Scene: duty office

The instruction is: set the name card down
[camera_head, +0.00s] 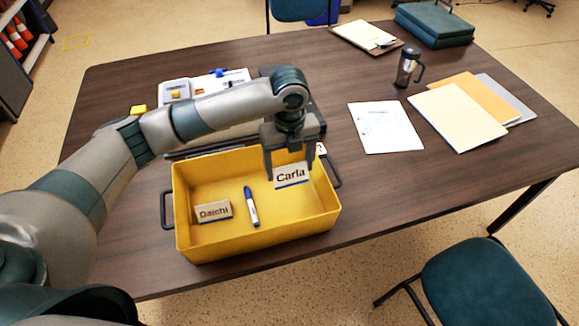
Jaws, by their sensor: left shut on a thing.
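A white name card reading "Carla" (291,175) is between the fingers of my left gripper (289,168), which is shut on it. The gripper points down over the right part of the yellow tray (262,245). I cannot tell whether the card touches the tray floor. A second name card, reading "Daichi" (213,211), stands at the left inside the tray. A blue and white marker (251,206) lies between the two cards on the tray floor. My right gripper is not in view.
Behind the tray, my left arm partly covers a white board with small items (175,91). To the right are a paper sheet (385,127), folders (458,116), a dark mug (407,68) and a clipboard (366,36). The table's front right (420,185) is clear.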

